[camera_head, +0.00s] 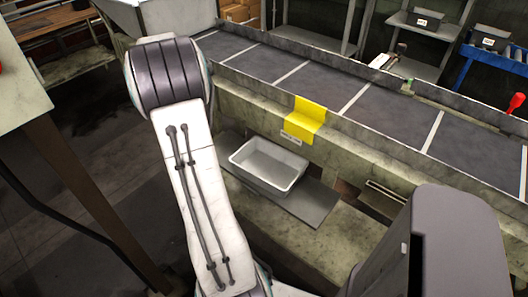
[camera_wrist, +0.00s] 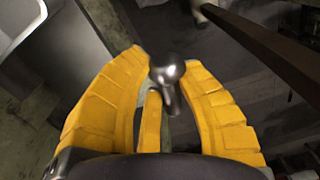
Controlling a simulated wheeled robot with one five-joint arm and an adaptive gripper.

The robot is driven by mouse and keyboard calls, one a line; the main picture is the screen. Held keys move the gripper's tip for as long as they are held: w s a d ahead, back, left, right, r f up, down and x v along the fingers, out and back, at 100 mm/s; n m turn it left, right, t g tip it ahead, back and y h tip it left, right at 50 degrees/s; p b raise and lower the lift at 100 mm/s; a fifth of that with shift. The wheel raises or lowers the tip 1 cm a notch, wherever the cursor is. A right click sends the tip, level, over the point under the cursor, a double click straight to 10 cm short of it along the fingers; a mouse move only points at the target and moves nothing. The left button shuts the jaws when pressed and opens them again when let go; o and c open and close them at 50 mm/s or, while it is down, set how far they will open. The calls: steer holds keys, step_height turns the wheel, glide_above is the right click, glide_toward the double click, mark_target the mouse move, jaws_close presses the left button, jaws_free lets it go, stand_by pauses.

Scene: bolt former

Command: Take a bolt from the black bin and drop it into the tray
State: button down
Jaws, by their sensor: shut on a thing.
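My gripper (camera_wrist: 160,62) has yellow fingers and is shut on a shiny metal bolt (camera_wrist: 168,78) in the wrist view. The bolt's round head shows at the fingertips, and its shank points down in the picture between the fingers. In the head view the gripper is hidden. A light grey, empty-looking tray (camera_head: 255,181) stands on a ledge below the conveyor, right of my arm. Dark bins with white labels (camera_head: 422,20) show at the far upper right; I cannot tell whether either is the task's black bin.
A conveyor (camera_head: 320,80) with a yellow bracket (camera_head: 304,120) runs above the tray. A table with a brown leg (camera_head: 80,190) stands at the left.

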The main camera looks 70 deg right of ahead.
steer(key=s+d+r+m+p, duration=0.1)
steer(key=s+d+r+p, duration=0.2)
steer(key=s, duration=0.5)
steer(key=s+d+r+m+p, duration=0.2)
steer(key=s+d+r, duration=0.1)
steer(key=s, duration=0.5)
steer(key=s+d+r+m+p, duration=0.1)
steer(key=s+d+r+p, duration=0.2)
steer(key=s, duration=0.4)
steer(key=f+b, duration=0.4)
steer(key=f, duration=0.1)
steer(key=shift+s+a+f+b, duration=0.15)
steer(key=shift+s+a+b, duration=0.15)
steer(key=shift+a, duration=0.05)
steer(key=c, duration=0.9)
jaws_free()
step_height(320, 180, up, 12)
steer(key=shift+r, duration=0.1)
